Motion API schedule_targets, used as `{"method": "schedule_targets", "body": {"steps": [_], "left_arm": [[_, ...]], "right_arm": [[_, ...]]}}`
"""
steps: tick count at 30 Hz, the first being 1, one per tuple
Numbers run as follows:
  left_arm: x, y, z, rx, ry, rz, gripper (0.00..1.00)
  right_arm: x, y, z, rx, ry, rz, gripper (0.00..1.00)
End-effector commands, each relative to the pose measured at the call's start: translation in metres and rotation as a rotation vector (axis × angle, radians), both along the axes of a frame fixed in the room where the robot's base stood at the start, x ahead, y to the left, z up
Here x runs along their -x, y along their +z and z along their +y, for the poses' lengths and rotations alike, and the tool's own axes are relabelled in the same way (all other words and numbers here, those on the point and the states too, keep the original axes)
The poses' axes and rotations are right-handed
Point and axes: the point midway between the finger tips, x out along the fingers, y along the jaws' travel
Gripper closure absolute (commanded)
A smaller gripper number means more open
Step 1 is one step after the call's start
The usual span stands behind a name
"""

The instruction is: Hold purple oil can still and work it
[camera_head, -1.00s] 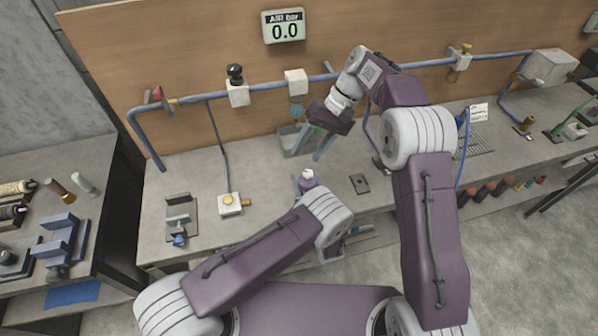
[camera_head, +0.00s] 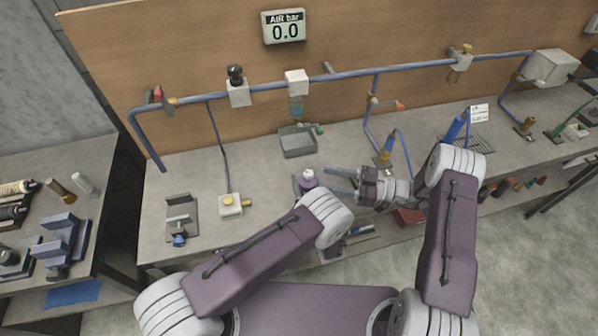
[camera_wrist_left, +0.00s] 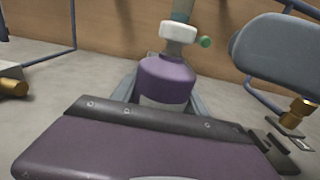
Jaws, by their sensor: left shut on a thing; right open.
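The purple oil can (camera_head: 308,180) stands upright near the front of the bench, with a pale cap on top. It also shows in the left wrist view, as a purple body (camera_wrist_left: 166,82) under a white collar (camera_wrist_left: 179,32). My left gripper (camera_head: 304,187) is shut on the can, with a finger along each side of its body. My right gripper (camera_head: 341,182) is open and empty, just right of the can, its fingers pointing left towards it. A grey rounded part at the right of the left wrist view may belong to my right gripper.
A grey tray (camera_head: 284,146) stands behind the can, with a green-ended item (camera_head: 314,128) at its back edge. A blue air pipe with valves runs along the board.

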Motion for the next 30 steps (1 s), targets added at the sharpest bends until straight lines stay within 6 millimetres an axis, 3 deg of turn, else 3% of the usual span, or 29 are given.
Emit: {"method": "schedule_targets", "body": {"steps": [3,8,11,21,25,30], "left_arm": [[0.0,0.0,0.0,0.0,-0.001,0.0,1.0],[0.0,0.0,0.0,0.0,0.0,0.0,1.0],[0.0,0.0,0.0,0.0,0.0,0.0,1.0],[0.0,0.0,0.0,0.0,0.0,0.0,1.0],[0.0,0.0,0.0,0.0,0.0,0.0,1.0],[0.0,0.0,0.0,0.0,0.0,0.0,1.0]], "right_arm": [[-0.002,-0.007,-0.018,-0.006,-0.046,0.018,0.52],[-0.003,-0.007,-0.018,-0.004,-0.05,0.016,0.52],[-0.006,-0.007,-0.004,-0.003,-0.046,0.016,0.52],[-0.022,-0.006,0.074,-0.003,-0.044,0.014,0.52],[-0.026,-0.007,0.091,-0.002,-0.045,0.015,0.52],[-0.028,-0.006,0.098,-0.002,-0.047,0.015,0.52]]}}
